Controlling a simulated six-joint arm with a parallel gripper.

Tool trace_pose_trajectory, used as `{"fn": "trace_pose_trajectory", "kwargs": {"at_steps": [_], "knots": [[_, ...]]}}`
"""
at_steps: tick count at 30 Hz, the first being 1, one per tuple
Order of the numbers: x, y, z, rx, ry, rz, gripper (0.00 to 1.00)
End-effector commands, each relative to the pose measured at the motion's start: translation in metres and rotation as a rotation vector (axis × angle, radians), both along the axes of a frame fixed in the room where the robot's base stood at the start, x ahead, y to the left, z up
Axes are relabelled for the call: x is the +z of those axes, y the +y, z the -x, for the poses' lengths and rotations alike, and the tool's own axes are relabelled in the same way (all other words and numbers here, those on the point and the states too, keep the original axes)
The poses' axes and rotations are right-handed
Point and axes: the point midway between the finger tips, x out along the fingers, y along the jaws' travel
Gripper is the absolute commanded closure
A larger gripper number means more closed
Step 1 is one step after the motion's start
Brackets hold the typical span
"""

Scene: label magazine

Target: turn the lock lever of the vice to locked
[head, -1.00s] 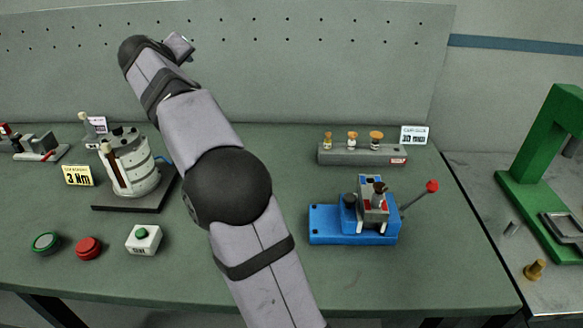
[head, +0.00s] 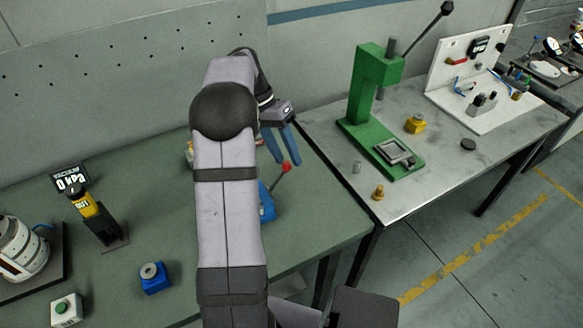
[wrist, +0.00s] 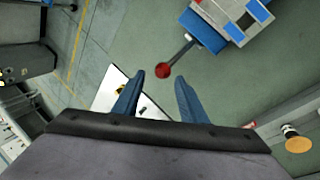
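The blue vice (wrist: 232,22) is at the top right of the wrist view, with a grey block between its jaws. Its lock lever (wrist: 182,50) sticks out from the body and ends in a red knob (wrist: 163,70). In the head view the red knob (head: 287,168) shows just below my gripper, and my arm hides most of the vice (head: 267,206). My gripper (wrist: 160,80) has two blue fingers set apart with nothing between them; in the wrist view the knob appears near the gap between their tips. I cannot tell whether they touch it.
A green press (head: 365,110) stands on the grey table to the right. A blue block (head: 154,278) and a black and yellow device (head: 95,215) stand left of my arm.

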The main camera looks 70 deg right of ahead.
Motion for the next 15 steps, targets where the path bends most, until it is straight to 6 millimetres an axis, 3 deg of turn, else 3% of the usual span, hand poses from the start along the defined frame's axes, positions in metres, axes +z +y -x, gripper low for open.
{"fn": "trace_pose_trajectory", "kwargs": {"at_steps": [10, 15], "knots": [[-0.008, 0.009, 0.000, -0.044, -0.017, -0.032, 0.61], [-0.022, 0.012, 0.006, -0.045, -0.016, -0.033, 0.61]]}}
